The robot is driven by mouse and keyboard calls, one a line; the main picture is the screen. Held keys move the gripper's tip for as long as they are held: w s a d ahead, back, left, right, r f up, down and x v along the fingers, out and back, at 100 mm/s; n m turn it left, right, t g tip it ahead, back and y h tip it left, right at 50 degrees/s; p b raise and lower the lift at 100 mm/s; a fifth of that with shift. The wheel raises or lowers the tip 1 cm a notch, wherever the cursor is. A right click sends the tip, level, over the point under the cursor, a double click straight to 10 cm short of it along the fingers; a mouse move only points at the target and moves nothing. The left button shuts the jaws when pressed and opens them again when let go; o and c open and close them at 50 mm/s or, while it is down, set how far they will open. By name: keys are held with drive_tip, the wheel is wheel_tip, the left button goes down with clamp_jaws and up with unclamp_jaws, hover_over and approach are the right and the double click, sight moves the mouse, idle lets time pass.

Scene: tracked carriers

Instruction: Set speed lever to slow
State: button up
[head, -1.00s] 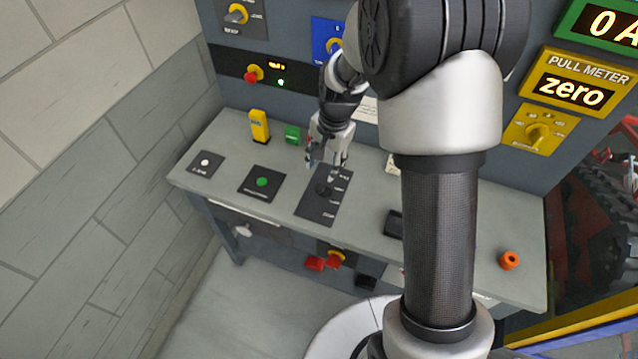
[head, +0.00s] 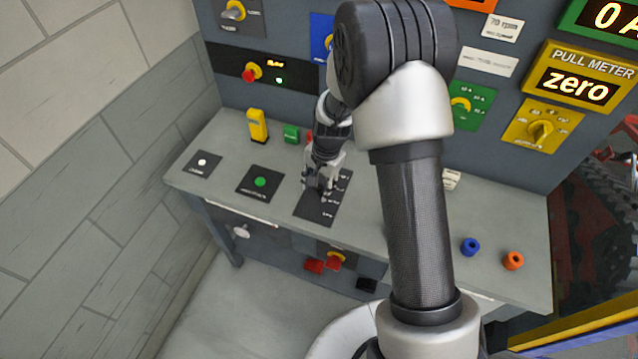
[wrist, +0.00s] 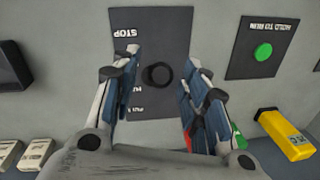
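The speed lever's dark plate (head: 318,214) lies on the grey bench, with white labels along one side. In the wrist view the plate (wrist: 178,22) shows upside down, with STOP readable at its top left; the other labels are partly hidden by a finger. The round black lever knob (wrist: 157,74) is seen from above, between my fingers. My gripper (head: 322,190) points down at the plate and hides the knob in the head view. In the wrist view my gripper (wrist: 156,90) is open, one finger each side of the knob, with gaps visible.
A green hold-to-run button (head: 260,182) and a plate with a white button (head: 202,162) lie left. A yellow box (head: 257,126) and green block (head: 291,133) stand behind. Blue (head: 471,246) and orange (head: 513,260) knobs are at right. The control panel rises behind the bench.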

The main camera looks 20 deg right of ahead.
clamp_jaws()
idle(0.6)
drive_tip(key=shift+w+d+r+g+y+p, duration=0.25)
drive_tip(key=shift+w+d+g+y+p, duration=0.15)
drive_tip(key=shift+w+p, duration=0.15)
drive_tip(key=shift+w+d+r+g+y+p, duration=0.2)
drive_tip(key=shift+w+d+g+y+p, duration=0.1)
drive_tip(key=shift+w+g+p, duration=0.15)
drive_tip(key=shift+w+d+r+p, duration=0.15)
drive_tip(key=shift+w+r+p, duration=0.1)
drive_tip(key=shift+p, duration=0.1)
drive_tip(key=shift+w+d+f, duration=0.1)
drive_tip(key=shift+w+d, duration=0.35)
drive_tip(key=shift+w, duration=0.1)
drive_tip(key=shift+s+a, duration=0.1)
drive_tip(key=shift+a, duration=0.05)
drive_tip(key=shift+c, duration=0.8)
unclamp_jaws()
drive_tip(key=shift+o, duration=1.2)
drive_tip(key=shift+s, duration=0.1)
